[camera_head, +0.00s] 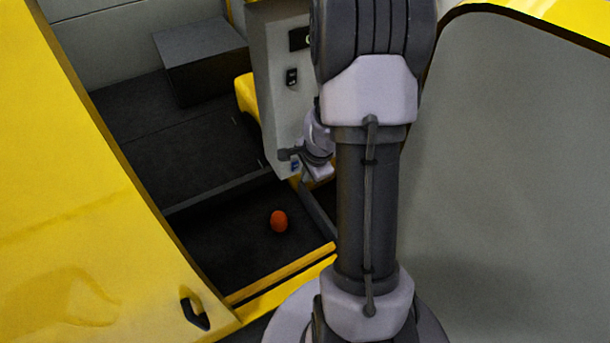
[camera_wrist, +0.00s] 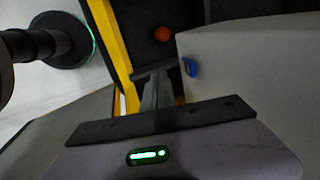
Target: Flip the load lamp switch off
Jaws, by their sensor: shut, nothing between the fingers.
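A pale grey panel box (camera_head: 277,110) stands in the opening of a yellow vehicle in the head view. On its face are a small black switch (camera_head: 292,76), a dark display or label (camera_head: 299,39) above it, and a blue part (camera_head: 295,166) near the bottom. I cannot tell which of these is the load lamp switch. My gripper (camera_head: 287,154) is shut and empty, close to the lower part of the panel, near the blue part and below the black switch. Contact cannot be made out. The wrist view shows the blue part (camera_wrist: 190,67) on the panel (camera_wrist: 245,60).
An orange ball (camera_head: 279,221) lies on the dark floor inside the vehicle. A dark grey box (camera_head: 202,60) sits farther back. A yellow door (camera_head: 90,190) with a black handle is at left, and a large grey panel (camera_head: 520,170) is at right.

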